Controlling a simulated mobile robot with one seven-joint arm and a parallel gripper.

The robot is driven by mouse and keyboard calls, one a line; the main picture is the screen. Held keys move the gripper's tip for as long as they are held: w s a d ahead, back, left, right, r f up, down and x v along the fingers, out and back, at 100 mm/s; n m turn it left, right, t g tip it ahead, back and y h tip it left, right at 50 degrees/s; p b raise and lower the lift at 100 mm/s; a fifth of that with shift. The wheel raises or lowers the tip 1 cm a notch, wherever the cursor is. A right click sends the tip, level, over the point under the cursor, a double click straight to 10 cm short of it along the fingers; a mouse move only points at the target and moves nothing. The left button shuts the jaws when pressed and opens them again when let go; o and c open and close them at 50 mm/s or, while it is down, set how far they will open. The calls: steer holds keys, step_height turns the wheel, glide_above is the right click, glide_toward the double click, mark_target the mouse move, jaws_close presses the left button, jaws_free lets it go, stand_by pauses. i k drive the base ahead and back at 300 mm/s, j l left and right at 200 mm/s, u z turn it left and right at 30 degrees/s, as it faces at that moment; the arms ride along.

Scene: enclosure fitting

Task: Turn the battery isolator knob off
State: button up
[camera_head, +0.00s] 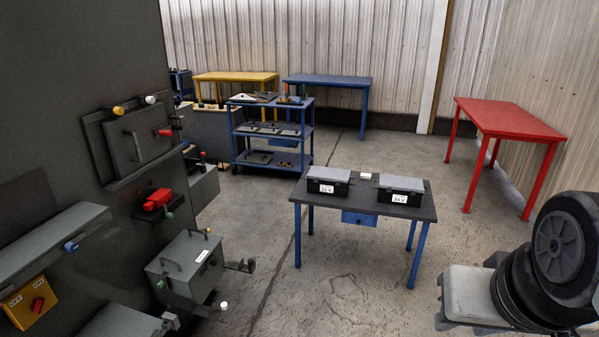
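A yellow plate (15,314) at the lower left of the head view carries a red rotary knob (38,305) and the words OFF and ON. It is mounted on a dark grey panel (85,60), which fills the left side. The knob is small in the picture, and I cannot tell which word it points to. A second red part, a chunky red block (158,199), sits higher on the same panel with a green piece below it. My gripper is not in view, and nothing touches the knob.
Grey boxes with handles (186,266) and a shelf-like ledge (45,240) jut from the panel near the knob. A dark table (345,207) with two black cases stands mid-floor. A blue trolley (271,130) and a red table (505,119) stand farther back. Floor between is open.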

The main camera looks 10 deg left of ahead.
mark_target(37, 304)
steer(key=k+z, duration=0.1)
steer(key=k, duration=0.4)
steer(key=j+u, duration=0.1)
steer(key=u, duration=1.45)
